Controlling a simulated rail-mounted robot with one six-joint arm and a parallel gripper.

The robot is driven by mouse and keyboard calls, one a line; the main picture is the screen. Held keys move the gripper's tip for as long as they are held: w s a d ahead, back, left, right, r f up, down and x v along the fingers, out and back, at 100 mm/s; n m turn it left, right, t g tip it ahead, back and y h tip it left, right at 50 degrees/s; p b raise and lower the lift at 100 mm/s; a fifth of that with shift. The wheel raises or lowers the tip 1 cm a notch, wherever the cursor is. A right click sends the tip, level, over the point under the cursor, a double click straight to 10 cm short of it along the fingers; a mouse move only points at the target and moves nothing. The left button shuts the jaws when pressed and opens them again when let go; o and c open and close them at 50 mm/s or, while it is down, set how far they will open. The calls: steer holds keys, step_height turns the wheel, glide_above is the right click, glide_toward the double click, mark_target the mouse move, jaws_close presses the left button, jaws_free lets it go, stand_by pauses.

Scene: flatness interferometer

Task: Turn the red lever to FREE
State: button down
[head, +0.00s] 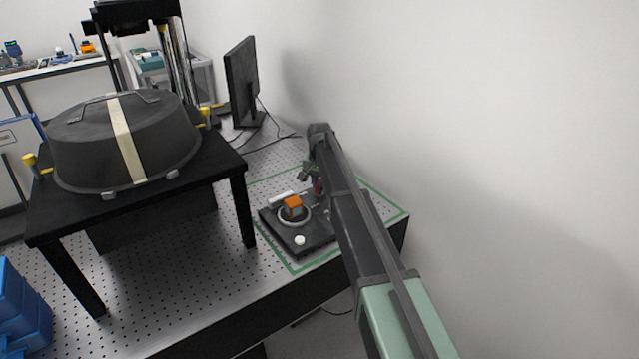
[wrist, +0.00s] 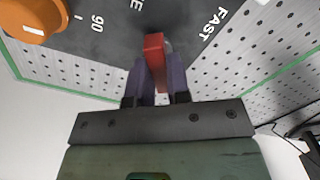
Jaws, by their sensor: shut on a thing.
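The red lever (wrist: 154,47) is in the wrist view, at the top centre, standing out from a dark panel (wrist: 105,42). My gripper (wrist: 156,78) is shut on it, with one dark finger on each side. The panel carries the white words "FAST" to the right of the lever, another word cut off at the top edge, and "90" to the left. Which mark the lever points at, I cannot tell. In the head view the dark base plate (head: 283,233) lies on the table, and a small red patch of the lever (head: 318,187) shows beside my arm.
An orange knob (head: 293,203) stands on the plate, also at the wrist view's top left (wrist: 33,18). A white knob (head: 300,241) is near the plate's front. A green outline surrounds the plate. A black stand with a dark cover (head: 75,150) is at left, a monitor (head: 241,82) behind.

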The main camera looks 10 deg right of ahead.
steer(key=shift+n, duration=0.6)
steer(key=c, duration=1.1)
jaws_free()
step_height(320, 180, up, 11)
steer(key=p, duration=1)
steer(key=shift+f+p, duration=0.1)
steer(key=shift+p, duration=0.3)
steer(key=shift+n, duration=0.3)
